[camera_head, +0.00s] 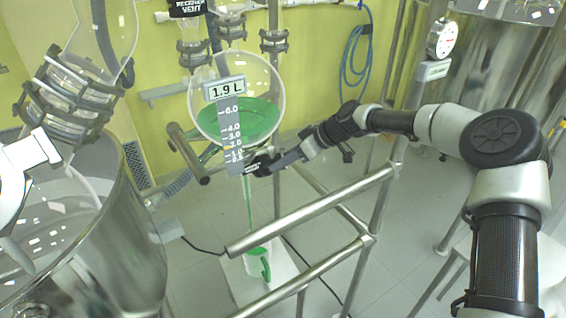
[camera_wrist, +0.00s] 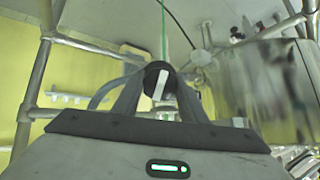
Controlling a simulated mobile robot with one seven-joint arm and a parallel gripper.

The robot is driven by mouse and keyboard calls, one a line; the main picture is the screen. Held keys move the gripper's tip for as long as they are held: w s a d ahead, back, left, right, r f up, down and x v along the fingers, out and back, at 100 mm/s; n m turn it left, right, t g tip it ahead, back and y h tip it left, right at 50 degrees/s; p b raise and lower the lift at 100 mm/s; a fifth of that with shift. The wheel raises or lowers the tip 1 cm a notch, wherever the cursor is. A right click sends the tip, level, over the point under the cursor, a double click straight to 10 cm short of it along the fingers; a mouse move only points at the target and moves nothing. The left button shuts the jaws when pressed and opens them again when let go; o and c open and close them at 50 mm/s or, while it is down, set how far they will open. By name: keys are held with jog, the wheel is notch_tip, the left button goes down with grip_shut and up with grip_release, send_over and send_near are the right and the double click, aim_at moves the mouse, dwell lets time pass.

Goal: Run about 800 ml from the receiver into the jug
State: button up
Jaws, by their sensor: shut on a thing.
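The receiver (camera_head: 270,85) is a round glass vessel holding green liquid, with a level scale and a display reading 1.9 L. My gripper (camera_head: 264,165) is at the outlet below it. In the wrist view my gripper (camera_wrist: 158,98) is shut on a round black valve handle with a white bar (camera_wrist: 158,80). A thin green stream (camera_head: 249,205) falls from the outlet; it also shows in the wrist view (camera_wrist: 163,30). The level inside the jug cannot be read.
The jug stands on a white platform (camera_head: 284,272) near the floor. Steel frame rails (camera_head: 310,212) run between my arm and the jug. A large steel vessel (camera_head: 115,255) is at the left. A blue hose (camera_head: 350,65) hangs on the back wall.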

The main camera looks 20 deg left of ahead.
jog(key=m+g, duration=0.1)
jog(key=m, duration=0.3)
jog(key=m+g+y, duration=0.1)
jog(key=m, duration=0.3)
jog(key=m+y, duration=0.1)
jog(key=m, duration=0.3)
jog(key=shift+w+m+b, duration=0.1)
jog(key=shift+m+b, duration=0.2)
jog(key=shift+d+m+g+y, duration=0.1)
jog(key=shift+m+g+y, duration=0.25)
jog(key=shift+m, duration=1.45)
jog(key=o, duration=1.1)
jog(key=shift+c, duration=0.2)
